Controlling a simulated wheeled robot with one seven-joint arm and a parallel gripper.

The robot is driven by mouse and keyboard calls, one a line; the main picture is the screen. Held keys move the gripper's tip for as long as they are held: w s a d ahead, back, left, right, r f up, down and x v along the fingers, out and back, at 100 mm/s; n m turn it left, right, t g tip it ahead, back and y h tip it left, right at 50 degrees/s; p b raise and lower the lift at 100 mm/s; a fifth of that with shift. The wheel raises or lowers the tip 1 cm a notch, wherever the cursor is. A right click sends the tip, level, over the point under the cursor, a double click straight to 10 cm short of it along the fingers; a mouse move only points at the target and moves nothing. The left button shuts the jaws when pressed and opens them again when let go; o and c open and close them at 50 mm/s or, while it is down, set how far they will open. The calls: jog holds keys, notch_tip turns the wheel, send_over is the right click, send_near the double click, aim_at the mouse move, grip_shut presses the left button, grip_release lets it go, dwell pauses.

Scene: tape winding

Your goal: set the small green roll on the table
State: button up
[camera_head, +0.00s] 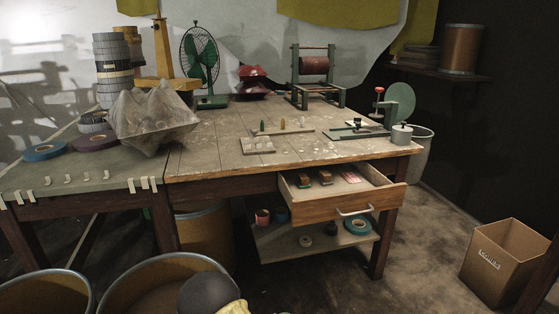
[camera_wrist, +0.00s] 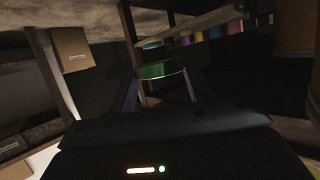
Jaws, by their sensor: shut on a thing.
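The small green roll (camera_wrist: 161,71) is between the fingertips of my gripper (camera_wrist: 161,82) in the wrist view. The gripper is shut on it, one finger on each side. The roll is held up, apart from any surface that I can make out. In the camera_head view I cannot make out this roll or my gripper. The wooden table (camera_head: 215,145) stands in the middle of the camera_head view, with bare worn boards across its left and central top.
An open drawer (camera_head: 345,207) juts from the table front. On the table are a green fan (camera_head: 200,55), a small block tray (camera_head: 257,146), a winding frame (camera_head: 315,68) and a metal pot (camera_head: 401,134). A cardboard box (camera_head: 505,260) stands at right; barrels (camera_head: 165,285) stand in front.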

jog(key=d+r+n+y+p, duration=0.1)
jog(key=d+r+p, duration=0.4)
jog(key=r+p, duration=0.9)
jog(key=d+r+n+y+p, duration=0.2)
jog(key=d+r+y+p, duration=0.1)
jog(key=r+p, duration=1.1)
jog(key=d+r+n+t+y+p, duration=0.1)
jog(key=d+r+p, duration=0.5)
jog(key=r+p, duration=0.8)
jog(key=shift+d+r+n+y, duration=0.3)
jog(key=shift+r+n+y, duration=0.15)
jog(key=shift+r, duration=0.2)
jog(key=s+f, duration=0.4)
jog(key=f, duration=0.1)
jog(key=shift+s+f, duration=0.15)
jog(key=shift+f, duration=0.15)
